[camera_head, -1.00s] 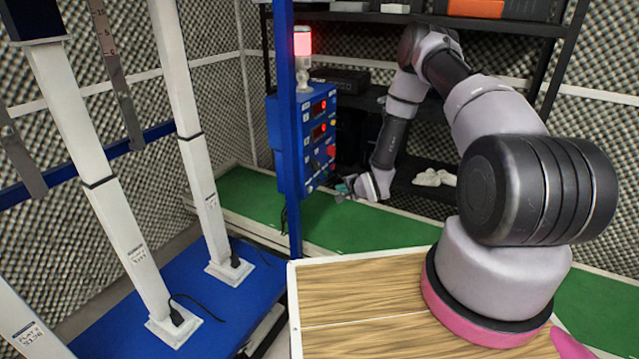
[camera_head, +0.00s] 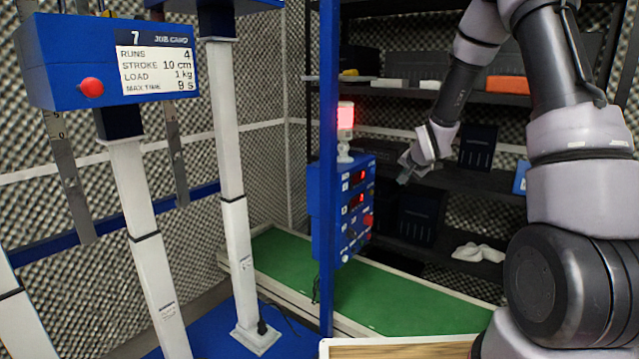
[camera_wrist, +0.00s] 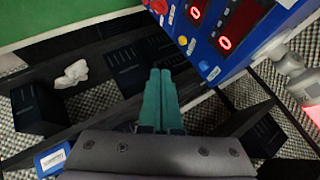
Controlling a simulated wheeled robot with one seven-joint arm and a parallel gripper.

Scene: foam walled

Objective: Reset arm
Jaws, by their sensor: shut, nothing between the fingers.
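My gripper (camera_head: 404,176) is at the end of my raised arm, just right of the blue control box (camera_head: 343,205) in the head view. In the wrist view, its two teal fingers (camera_wrist: 161,100) lie side by side, shut and empty. The control box (camera_wrist: 232,32) also shows there at the upper right, apart from the fingertips. It has two red displays reading 0 and several coloured buttons. A red lamp (camera_head: 346,115) glows on top of the box.
Dark shelving (camera_head: 470,180) with black bins and a white crumpled item (camera_head: 478,252) stands behind my arm. A blue post (camera_head: 327,150) stands before the box. White columns and a job card box (camera_head: 110,68) are at the left. A green surface (camera_head: 390,297) lies below, clear.

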